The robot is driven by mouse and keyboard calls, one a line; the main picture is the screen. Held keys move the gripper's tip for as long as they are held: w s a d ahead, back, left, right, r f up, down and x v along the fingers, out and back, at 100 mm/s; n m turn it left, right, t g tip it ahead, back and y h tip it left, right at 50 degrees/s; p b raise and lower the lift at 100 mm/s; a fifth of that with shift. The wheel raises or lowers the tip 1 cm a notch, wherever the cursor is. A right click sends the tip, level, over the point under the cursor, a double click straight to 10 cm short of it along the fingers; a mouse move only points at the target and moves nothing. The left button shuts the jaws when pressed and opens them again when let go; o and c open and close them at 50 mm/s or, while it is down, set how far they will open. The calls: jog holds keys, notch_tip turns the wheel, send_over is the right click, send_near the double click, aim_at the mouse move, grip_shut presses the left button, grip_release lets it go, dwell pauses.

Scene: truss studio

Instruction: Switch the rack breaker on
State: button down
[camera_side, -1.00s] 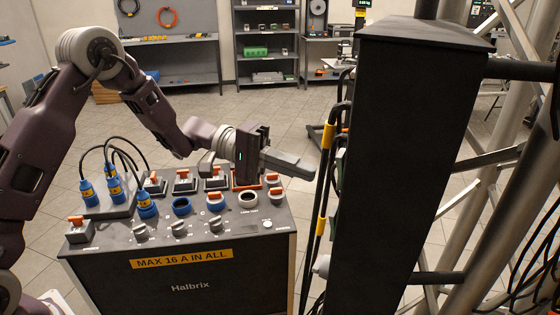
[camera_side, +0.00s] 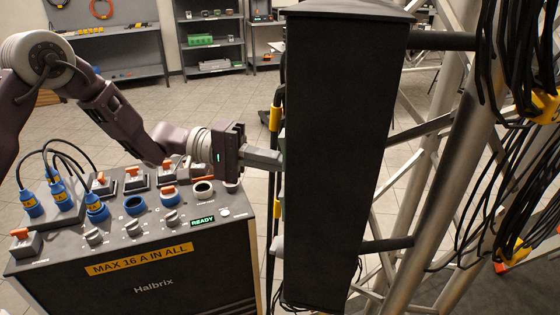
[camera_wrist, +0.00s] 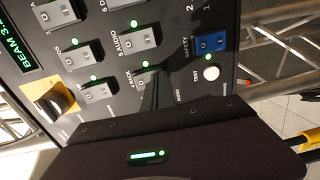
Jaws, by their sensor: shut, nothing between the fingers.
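The breaker panel is in the wrist view, with several grey rocker switches and a green lamp beside each. The rack breaker (camera_wrist: 167,84), by the label "4 RACK", has a lit green lamp; a dark finger partly covers it, so its rocker position is unclear. My gripper (camera_wrist: 152,92) is shut, its tip over or against that breaker; contact cannot be told. In the side view my gripper (camera_side: 279,160) reaches the left side of the tall black cabinet (camera_side: 345,150), which hides the panel face.
The console (camera_side: 150,265) with plugs and a lit READY sign (camera_side: 203,221) stands below my arm. Cables hang at right.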

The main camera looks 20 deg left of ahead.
jog(key=s+a+f, duration=0.1)
jog(key=s+a, duration=0.1)
jog(key=a, duration=1.1)
jog(key=shift+s+a+f, duration=0.25)
jog(key=shift+a+f, duration=0.1)
jog(key=shift+a, duration=0.05)
jog(key=s+d+r+m+g+y, duration=0.2)
jog(key=s+r+y, duration=0.15)
jog(key=s, duration=0.45)
jog(key=s+d+r+m+g+y, duration=0.1)
jog(key=s+d+r+g+y, duration=0.2)
jog(key=s, duration=0.6)
jog(key=s+a+n+t+y, duration=0.1)
jog(key=s+a+t+y, duration=0.6)
jog(key=s+a+y, duration=0.3)
jog(key=s+a, duration=0.1)
jog(key=s, duration=0.1)
jog(key=shift+s+a+f+t, duration=0.25)
jog(key=shift+s+a+t, duration=0.05)
jog(key=shift+a, duration=0.05)
